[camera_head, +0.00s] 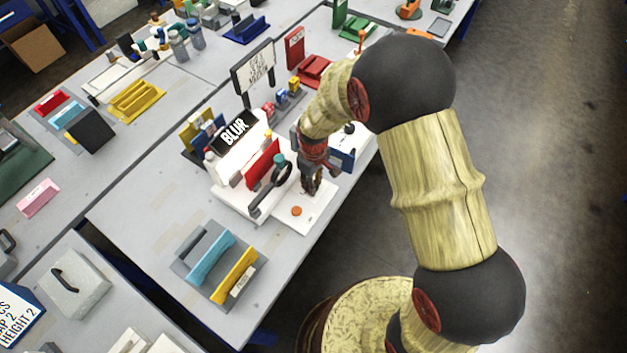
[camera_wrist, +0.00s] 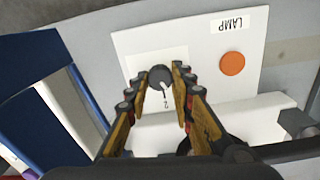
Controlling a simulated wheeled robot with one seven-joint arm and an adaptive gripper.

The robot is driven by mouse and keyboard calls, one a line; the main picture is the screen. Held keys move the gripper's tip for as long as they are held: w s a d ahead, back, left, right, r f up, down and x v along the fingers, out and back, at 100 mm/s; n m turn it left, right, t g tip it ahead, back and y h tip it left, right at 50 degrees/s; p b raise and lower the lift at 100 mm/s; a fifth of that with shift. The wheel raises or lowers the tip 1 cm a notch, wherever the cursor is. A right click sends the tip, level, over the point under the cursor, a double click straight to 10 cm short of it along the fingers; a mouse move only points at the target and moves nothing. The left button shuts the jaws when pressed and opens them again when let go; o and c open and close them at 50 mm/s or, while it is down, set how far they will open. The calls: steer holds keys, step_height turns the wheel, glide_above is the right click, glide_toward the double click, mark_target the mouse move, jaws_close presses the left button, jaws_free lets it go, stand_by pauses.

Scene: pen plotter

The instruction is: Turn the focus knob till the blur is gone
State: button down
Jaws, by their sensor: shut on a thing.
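In the head view my gripper (camera_head: 311,187) points down at the right part of the white device (camera_head: 226,172) and hides the knob. A black display (camera_head: 235,131) on top of the device reads "BLUR".
An orange disc (camera_wrist: 232,63) lies near the knob, by a "LAMP" label (camera_wrist: 225,24). A dark round-headed arm (camera_head: 270,185) and a red panel (camera_head: 262,164) stand close left of my gripper. A blue and yellow rack (camera_head: 183,262) stands in front on the table.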

steer(key=m+p, duration=0.1)
steer(key=m, duration=0.3)
steer(key=shift+m, duration=0.4)
stand_by(0.4)
steer(key=c, duration=1.5)
jaws_free()
steer(key=shift+c, duration=0.2)
steer(key=shift+r, duration=0.1)
step_height(320, 180, up, 12)
